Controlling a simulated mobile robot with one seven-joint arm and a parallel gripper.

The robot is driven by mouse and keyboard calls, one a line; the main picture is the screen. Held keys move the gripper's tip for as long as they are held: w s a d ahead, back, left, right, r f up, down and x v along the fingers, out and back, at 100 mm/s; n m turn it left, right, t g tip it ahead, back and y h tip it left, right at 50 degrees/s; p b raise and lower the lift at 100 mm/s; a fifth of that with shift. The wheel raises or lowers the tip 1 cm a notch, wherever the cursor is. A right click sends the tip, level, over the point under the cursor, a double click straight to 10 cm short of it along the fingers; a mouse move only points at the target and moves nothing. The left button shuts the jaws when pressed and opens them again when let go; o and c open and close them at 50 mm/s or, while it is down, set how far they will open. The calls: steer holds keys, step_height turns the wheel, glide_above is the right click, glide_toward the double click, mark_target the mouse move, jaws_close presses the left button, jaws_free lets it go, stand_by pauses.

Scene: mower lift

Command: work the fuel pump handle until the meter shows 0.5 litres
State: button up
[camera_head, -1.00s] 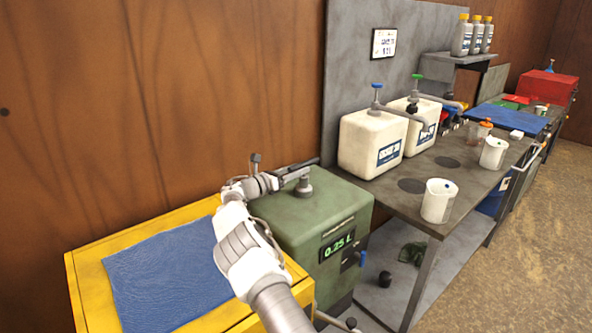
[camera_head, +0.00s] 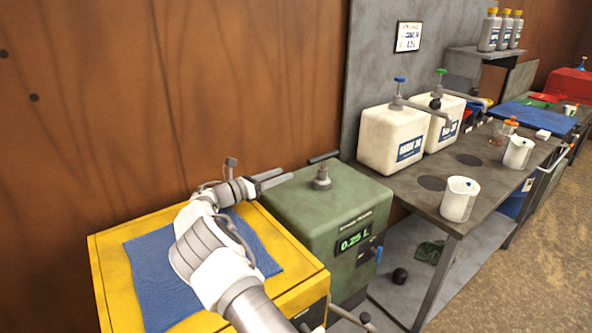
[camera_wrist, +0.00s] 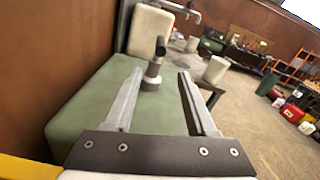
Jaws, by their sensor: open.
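The green fuel pump box (camera_head: 335,200) stands between the yellow cabinet and the grey bench. Its meter (camera_head: 354,239) reads 0.25 L. A grey post (camera_head: 322,180) rises from its top, with the dark pump handle (camera_head: 323,157) above it. In the wrist view the handle (camera_wrist: 160,46) shows nearly end-on above the post (camera_wrist: 152,75). My gripper (camera_head: 287,175) is open and empty, to the left of the post and apart from the handle. In the wrist view its fingers (camera_wrist: 161,73) point toward the post, which shows between them.
A yellow cabinet (camera_head: 112,270) with a blue cloth (camera_head: 150,275) lies under my arm. A wooden wall (camera_head: 250,80) is close behind the pump. The grey bench (camera_head: 440,205) at right holds white canisters (camera_head: 393,140) and a white jug (camera_head: 459,198).

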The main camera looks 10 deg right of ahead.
steer(key=shift+v, duration=1.75)
steer(key=s+d+r+m+g+y, duration=0.35)
steer(key=s+d+r+m, duration=0.2)
steer(key=s, duration=0.25)
steer(key=s+d+r+m+g+y, duration=0.2)
steer(key=s+d+r+m+y, duration=0.3)
steer(key=s+d+m, duration=0.3)
steer(key=s+a+r+m+t+y, duration=0.1)
steer(key=s+a+m+y, duration=0.1)
steer(key=s, duration=0.8)
steer(key=s+a+r+m+t+y+p, duration=0.1)
steer(key=s+a+m, duration=0.4)
steer(key=s, duration=0.5)
steer(key=s+a+r+m+t+y, duration=0.1)
steer(key=s+a+m+y, duration=0.3)
steer(key=s, duration=0.7)
steer(key=shift+r+t+y, duration=0.2)
steer(key=shift+t+y, duration=0.35)
steer(key=shift+t, duration=0.1)
steer(key=shift+s, duration=0.15)
